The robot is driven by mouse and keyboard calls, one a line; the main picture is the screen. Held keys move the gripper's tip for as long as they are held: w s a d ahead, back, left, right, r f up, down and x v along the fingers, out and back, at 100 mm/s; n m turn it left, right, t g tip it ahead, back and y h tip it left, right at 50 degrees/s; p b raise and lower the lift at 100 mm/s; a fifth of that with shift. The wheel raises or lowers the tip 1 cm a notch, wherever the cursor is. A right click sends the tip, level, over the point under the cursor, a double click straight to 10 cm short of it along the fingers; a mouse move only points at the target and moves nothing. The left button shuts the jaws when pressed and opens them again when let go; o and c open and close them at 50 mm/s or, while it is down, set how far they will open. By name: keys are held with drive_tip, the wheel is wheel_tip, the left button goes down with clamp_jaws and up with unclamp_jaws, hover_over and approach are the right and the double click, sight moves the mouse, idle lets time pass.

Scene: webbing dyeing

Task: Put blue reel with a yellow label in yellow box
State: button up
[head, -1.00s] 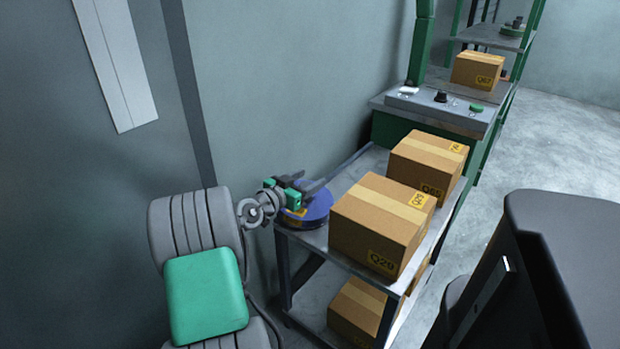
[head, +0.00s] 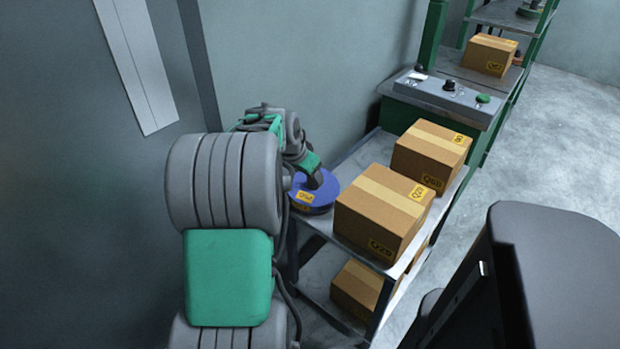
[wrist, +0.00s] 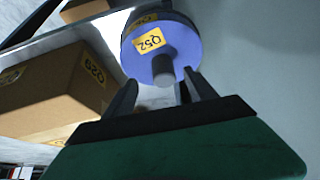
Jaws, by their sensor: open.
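The blue reel (head: 322,193) with a yellow label lies flat on the near left corner of the cart's top shelf in the head view. In the wrist view the blue reel (wrist: 165,48) shows its label, marked Q52, and a dark grey central post. My gripper (wrist: 153,92) is open, with its two fingers on the near side of the reel and the post between and just beyond their tips. In the head view my gripper (head: 314,176) is over the reel, partly hidden by its own wrist. I see no yellow box.
A cardboard box (head: 380,215) stands right of the reel on the shelf (head: 345,160), with another box (head: 431,155) behind it. A box (head: 357,288) sits on the lower shelf. A green-framed machine (head: 440,95) stands behind; the wall is close on the left.

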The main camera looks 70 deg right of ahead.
sight(313, 183)
drive_tip(key=shift+n+t+y, duration=0.3)
drive_tip(key=shift+t+y, duration=0.1)
drive_tip(key=shift+t, duration=0.2)
drive_tip(key=d+f, duration=0.2)
drive_tip(key=s+d+f+b, duration=0.1)
drive_tip(key=d+f, duration=0.1)
drive_tip(key=shift+d+f, duration=0.1)
drive_tip(key=shift+d, duration=0.15)
drive_tip(key=shift+c, duration=0.3)
drive_tip(key=shift+s, duration=0.1)
clamp_jaws()
